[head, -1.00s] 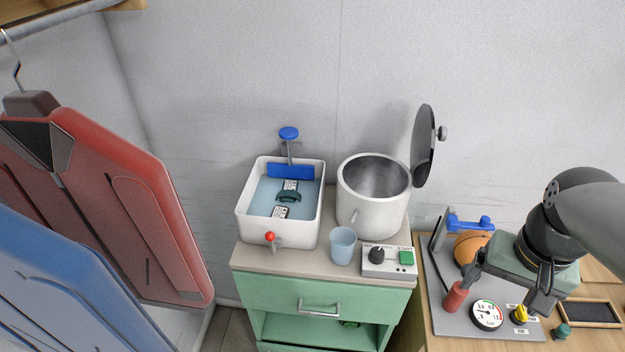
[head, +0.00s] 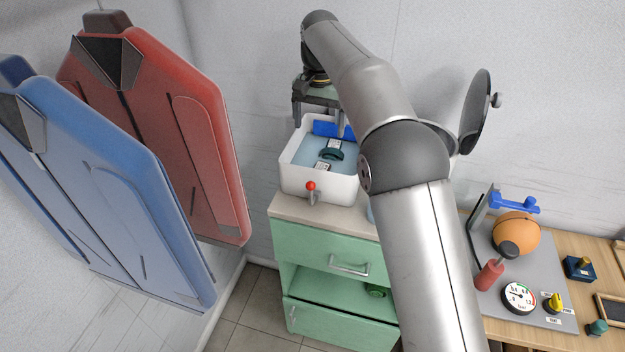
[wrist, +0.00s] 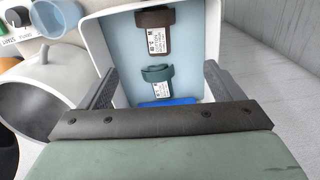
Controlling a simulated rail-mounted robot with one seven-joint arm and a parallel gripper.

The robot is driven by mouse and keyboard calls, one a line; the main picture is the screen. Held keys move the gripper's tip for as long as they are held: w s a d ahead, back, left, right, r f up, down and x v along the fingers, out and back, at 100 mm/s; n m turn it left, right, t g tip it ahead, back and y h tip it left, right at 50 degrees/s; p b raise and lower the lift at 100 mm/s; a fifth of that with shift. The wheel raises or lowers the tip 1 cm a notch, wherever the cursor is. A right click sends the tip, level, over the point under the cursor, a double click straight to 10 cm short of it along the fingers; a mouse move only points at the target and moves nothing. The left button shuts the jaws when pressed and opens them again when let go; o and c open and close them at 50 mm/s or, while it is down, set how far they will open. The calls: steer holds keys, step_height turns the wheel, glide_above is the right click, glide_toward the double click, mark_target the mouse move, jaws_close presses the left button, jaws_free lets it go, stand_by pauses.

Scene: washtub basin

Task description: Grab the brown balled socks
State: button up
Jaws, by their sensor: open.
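The brown balled socks (wrist: 154,20) lie in the white tub (wrist: 212,35), at the top of the wrist view, with a white label beside the brown band. In the head view only a white label shows near the tub's front, and the brown part seems hidden by the front wall. A teal balled item (wrist: 157,72) with its own label lies behind them, and shows in the head view too (head: 331,154). My gripper (head: 317,117) is open and empty above the back of the tub (head: 318,187). In the wrist view its fingers (wrist: 160,85) straddle the teal item's side of the tub, apart from the socks.
A blue paddle (head: 325,129) stands at the tub's back. A red-knobbed tap (head: 311,187) sticks out in front. The round pot (wrist: 60,100) and blue cup (wrist: 57,17) stand beside the tub. Red and blue garments (head: 160,120) hang at left.

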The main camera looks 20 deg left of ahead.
mark_target(321, 166)
step_height(321, 166, down, 10)
steer(key=shift+d+f+p, duration=0.1)
steer(key=shift+p, duration=0.25)
steer(key=shift+w+d+f+p, duration=0.15)
steer(key=shift+f+p, duration=0.3)
steer(key=shift+f, duration=0.9)
steer(key=shift+w+d+f+p, duration=0.15)
steer(key=shift+f+p, duration=0.25)
steer(key=shift+f, duration=0.9)
steer(key=shift+a, duration=0.1)
steer(key=c, duration=1.1)
